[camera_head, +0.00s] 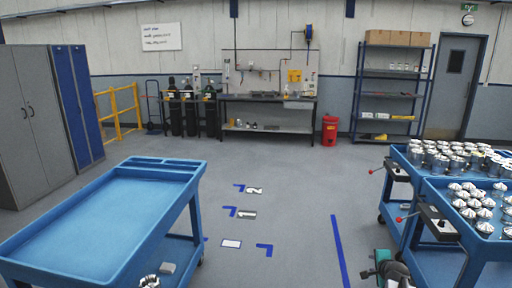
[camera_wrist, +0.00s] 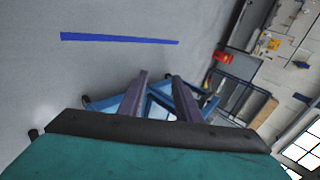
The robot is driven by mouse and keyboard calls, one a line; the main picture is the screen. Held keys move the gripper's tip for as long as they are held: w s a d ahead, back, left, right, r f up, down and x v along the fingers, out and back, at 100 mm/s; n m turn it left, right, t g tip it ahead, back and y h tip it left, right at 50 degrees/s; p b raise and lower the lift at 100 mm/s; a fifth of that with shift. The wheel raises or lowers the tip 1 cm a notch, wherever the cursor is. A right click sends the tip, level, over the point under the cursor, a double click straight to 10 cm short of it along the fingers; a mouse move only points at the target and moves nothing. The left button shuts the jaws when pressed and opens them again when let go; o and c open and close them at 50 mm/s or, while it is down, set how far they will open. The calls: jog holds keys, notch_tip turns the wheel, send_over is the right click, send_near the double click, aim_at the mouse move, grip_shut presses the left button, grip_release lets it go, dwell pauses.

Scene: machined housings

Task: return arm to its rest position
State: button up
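My gripper (camera_wrist: 160,77) shows in the wrist view with its two fingers apart and nothing held between them. Behind the fingers, at a distance, are blue cart parts. In the head view, a teal and dark part of my arm (camera_head: 392,270) shows at the bottom edge, right of the blue floor line and beside the right-hand carts. Most of the arm is out of the picture.
Blue carts (camera_head: 428,187) holding several machined housings (camera_head: 480,205) stand at right, close to my arm. The floor between is open, with blue markings (camera_head: 338,245).

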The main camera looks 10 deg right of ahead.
jog(key=s+a+f+n+g+y, duration=0.2)
jog(key=a+f, duration=0.6)
jog(key=a, duration=0.2)
jog(key=s+a+f+n+g+y, duration=0.1)
jog(key=s+a+f+n, duration=0.15)
jog(key=a+f, duration=0.7)
jog(key=s+a+f+n+g+y, duration=0.1)
jog(key=s+a+f+n+g, duration=0.1)
jog(key=s+a+f, duration=0.4)
jog(key=s+a+f+n+g+y, duration=0.1)
jog(key=s+a+f+n+g, duration=0.2)
jog(key=a, duration=0.6)
jog(key=s+a+f+n+g, duration=0.2)
jog(key=s+a+f, duration=0.15)
jog(key=s, duration=0.55)
jog(key=s+a+f+n+g, duration=0.1)
jog(key=s+a+f+n, duration=0.25)
jog(key=s, duration=0.45)
jog(key=s+d+n+g+h, duration=0.1)
jog(key=s+n+g, duration=0.1)
jog(key=s, duration=0.4)
jog(key=s+d+r+n+g+h, duration=0.1)
jog(key=s+d+n+g, duration=0.1)
jog(key=s, duration=0.4)
jog(key=shift+n+g+b, duration=0.4)
jog(key=shift+n+b, duration=0.05)
jog(key=shift+n, duration=0.15)
jog(key=shift+d+r, duration=0.1)
jog(key=shift+d, duration=0.1)
